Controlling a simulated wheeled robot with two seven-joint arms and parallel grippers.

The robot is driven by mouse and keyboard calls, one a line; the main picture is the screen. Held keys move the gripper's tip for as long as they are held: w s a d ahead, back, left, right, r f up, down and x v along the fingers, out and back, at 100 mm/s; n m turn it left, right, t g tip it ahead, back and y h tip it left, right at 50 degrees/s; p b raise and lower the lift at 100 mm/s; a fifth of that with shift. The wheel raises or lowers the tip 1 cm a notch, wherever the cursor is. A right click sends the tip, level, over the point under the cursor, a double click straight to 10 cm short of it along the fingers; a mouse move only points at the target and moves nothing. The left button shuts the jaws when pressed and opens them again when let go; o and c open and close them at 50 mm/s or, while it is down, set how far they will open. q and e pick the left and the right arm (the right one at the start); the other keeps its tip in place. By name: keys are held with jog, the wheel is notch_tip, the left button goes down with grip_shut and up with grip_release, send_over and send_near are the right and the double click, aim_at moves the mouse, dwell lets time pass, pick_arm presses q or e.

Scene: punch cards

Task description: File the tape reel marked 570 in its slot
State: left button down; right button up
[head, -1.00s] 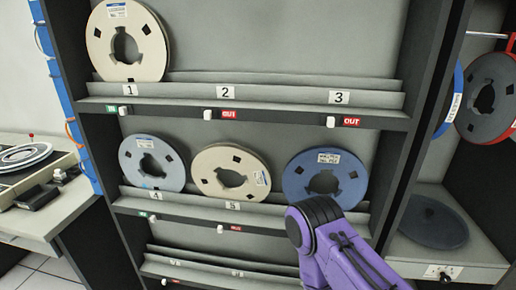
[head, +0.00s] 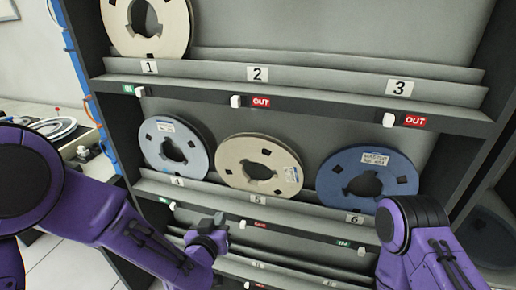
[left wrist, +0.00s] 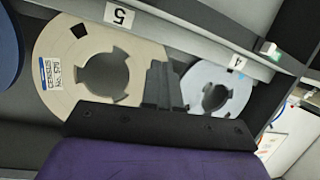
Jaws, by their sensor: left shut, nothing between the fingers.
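A cream tape reel (head: 258,164) stands in slot 5 of the middle shelf, leaning back. In the left wrist view this reel (left wrist: 130,56) shows a white label that seems to read 570, though it is small. My left gripper (head: 216,232) is shut and empty, below the shelf edge under slots 4 and 5, apart from the reel. In the left wrist view its fingers (left wrist: 160,85) are together in front of the reels. Below label 5 is a red OUT tag (head: 260,225) with a white knob (head: 243,223). My right gripper is not in view.
A pale blue reel (head: 174,147) stands in slot 4 and a dark blue reel (head: 366,179) in slot 6. Another cream reel (head: 172,22) stands in slot 1. Slots 2 and 3 are empty. My right arm covers part of slot 6's right side.

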pick_arm(q)
jog(key=w+d+r+m+t+h, duration=0.1)
jog(key=d+r+m+t, duration=0.1)
jog(key=d+r, duration=0.35)
jog(key=w+d+r+m+t+h, duration=0.1)
jog(key=d+r+h, duration=0.1)
jog(key=r, duration=0.7)
jog(key=shift+a+x, duration=0.2)
jog(key=shift+x, duration=2.85)
jog(key=shift+x, duration=1.1)
jog(key=shift+a+f, duration=0.1)
send_near(255, 152)
jog(key=shift+w+d, duration=0.25)
jog(key=shift+w, duration=0.15)
